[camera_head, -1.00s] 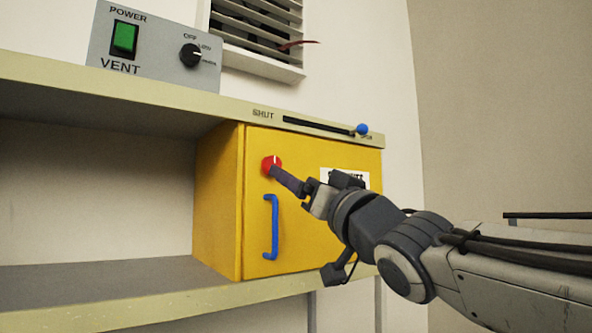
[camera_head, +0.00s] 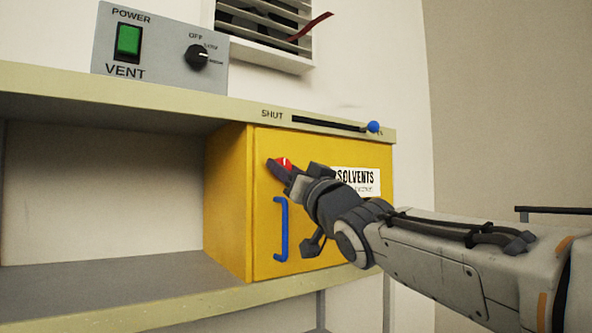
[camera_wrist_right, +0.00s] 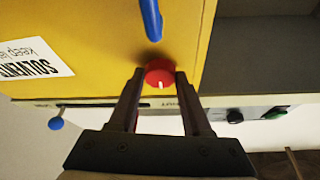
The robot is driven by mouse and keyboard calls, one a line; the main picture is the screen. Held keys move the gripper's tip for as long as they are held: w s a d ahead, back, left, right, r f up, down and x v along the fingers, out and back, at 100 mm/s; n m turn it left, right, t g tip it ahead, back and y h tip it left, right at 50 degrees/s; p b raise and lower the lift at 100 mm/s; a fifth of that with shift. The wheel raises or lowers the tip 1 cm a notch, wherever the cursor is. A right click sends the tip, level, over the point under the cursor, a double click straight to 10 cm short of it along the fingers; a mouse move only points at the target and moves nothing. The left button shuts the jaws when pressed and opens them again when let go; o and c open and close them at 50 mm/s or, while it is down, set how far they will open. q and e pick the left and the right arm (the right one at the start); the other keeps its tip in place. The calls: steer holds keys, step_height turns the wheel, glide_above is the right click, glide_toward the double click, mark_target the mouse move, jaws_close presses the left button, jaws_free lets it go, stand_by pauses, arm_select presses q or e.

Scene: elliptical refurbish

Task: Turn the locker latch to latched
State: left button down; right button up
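The yellow locker (camera_head: 228,205) sits under the shelf with its door closed. Its latch is a red round knob (camera_head: 286,162) with a white mark, partly hidden by my right gripper (camera_head: 277,170). In the right wrist view the knob (camera_wrist_right: 160,73) lies between the two fingertips of the right gripper (camera_wrist_right: 160,76), with a narrow gap at the sides. That gripper is open around the knob. The white mark points down in that inverted-looking view, toward the shelf edge. A blue handle (camera_head: 281,228) is below the knob. My left gripper is not in view.
A vent control box (camera_head: 160,50) with a green switch and black dial stands on the shelf. A slider with a blue knob (camera_head: 373,127) is on the shelf edge (camera_head: 215,105). The bay left of the locker is empty. A louvred vent (camera_head: 268,40) is above.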

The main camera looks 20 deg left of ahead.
jaws_close()
steer(key=shift+n, duration=0.4)
steer(key=n+g+y+p, duration=0.1)
steer(key=n, duration=0.1)
steer(key=n+g+p, duration=0.1)
steer(key=shift+w+r+n+y, duration=0.1)
steer(key=shift+r+n+y, duration=0.05)
steer(key=shift+n+y, duration=0.25)
steer(key=n+g+p, duration=0.1)
steer(key=n, duration=0.2)
steer(key=n+g+y+p, duration=0.1)
steer(key=n, duration=0.2)
steer(key=shift+w+d+n+g+p, duration=0.1)
steer(key=shift+d+n+g+p, duration=0.05)
steer(key=shift+n+g+p, duration=0.2)
steer(key=n+g+p, duration=0.2)
steer(key=n, duration=0.2)
steer(key=n+g+p, duration=0.2)
steer(key=n, duration=0.2)
steer(key=shift+w+r, duration=0.1)
steer(key=shift+r, duration=0.05)
steer(key=shift+n+g+h+p, duration=0.6)
steer(key=shift+n+p, duration=0.4)
steer(key=shift+n, duration=1.15)
